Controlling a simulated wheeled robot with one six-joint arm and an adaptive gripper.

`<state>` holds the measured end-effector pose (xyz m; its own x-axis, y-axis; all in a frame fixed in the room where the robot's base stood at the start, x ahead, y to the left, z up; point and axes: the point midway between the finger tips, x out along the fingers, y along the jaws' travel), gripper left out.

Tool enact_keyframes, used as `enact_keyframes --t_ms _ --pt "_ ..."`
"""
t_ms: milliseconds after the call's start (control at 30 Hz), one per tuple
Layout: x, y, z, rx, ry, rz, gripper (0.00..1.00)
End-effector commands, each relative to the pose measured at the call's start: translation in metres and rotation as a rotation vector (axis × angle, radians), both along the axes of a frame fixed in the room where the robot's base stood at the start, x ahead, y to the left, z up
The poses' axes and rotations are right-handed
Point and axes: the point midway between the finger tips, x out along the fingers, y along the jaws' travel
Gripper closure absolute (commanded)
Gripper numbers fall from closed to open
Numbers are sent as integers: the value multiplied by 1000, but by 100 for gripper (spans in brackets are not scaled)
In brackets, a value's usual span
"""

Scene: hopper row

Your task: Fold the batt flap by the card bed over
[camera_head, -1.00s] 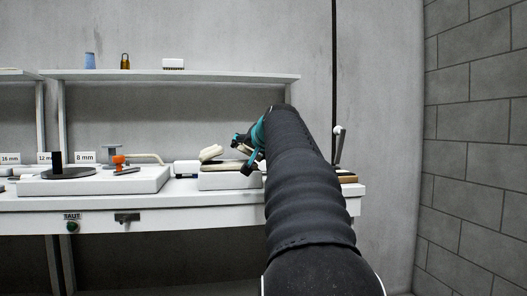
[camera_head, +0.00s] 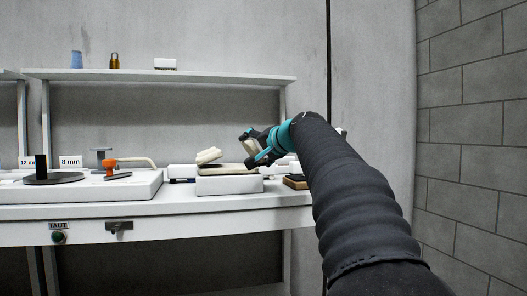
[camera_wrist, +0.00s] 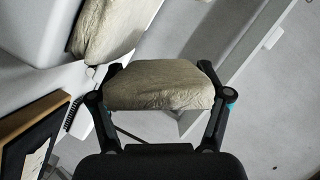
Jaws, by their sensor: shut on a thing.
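My gripper (camera_head: 249,147) is shut on a cream, wrinkled piece that looks like the batt flap (camera_head: 250,146). In the wrist view the flap (camera_wrist: 160,86) fills the space between both fingers (camera_wrist: 160,100). The gripper holds it raised above the right end of the card bed (camera_head: 228,186), a low white block with a dark and cream top. Another cream padded piece (camera_head: 208,155) sits tilted at the bed's left end. A cream surface (camera_wrist: 103,27) also shows at the upper left of the wrist view, apart from the held flap in that picture.
A wood-edged dark board (camera_head: 296,182) lies right of the bed. A white platform (camera_head: 90,188) with a dark disc (camera_head: 52,178) and an orange-knobbed piece (camera_head: 110,166) is on the left. A shelf (camera_head: 160,76) runs above the bench (camera_head: 170,207).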

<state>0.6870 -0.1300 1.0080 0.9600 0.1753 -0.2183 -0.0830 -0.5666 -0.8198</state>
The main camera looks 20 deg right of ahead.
Motion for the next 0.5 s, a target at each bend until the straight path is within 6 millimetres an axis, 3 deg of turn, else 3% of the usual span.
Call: enact_keyframes --t_ms 233,267,333,367,500 --pt "1 1 0 3 -1 3 86" --pt "1 1 0 3 -1 3 21" --pt "1 1 0 3 -1 2 3" --pt "1 0 0 3 -1 1 0" --pt "0 -3 0 1 0 -3 0"
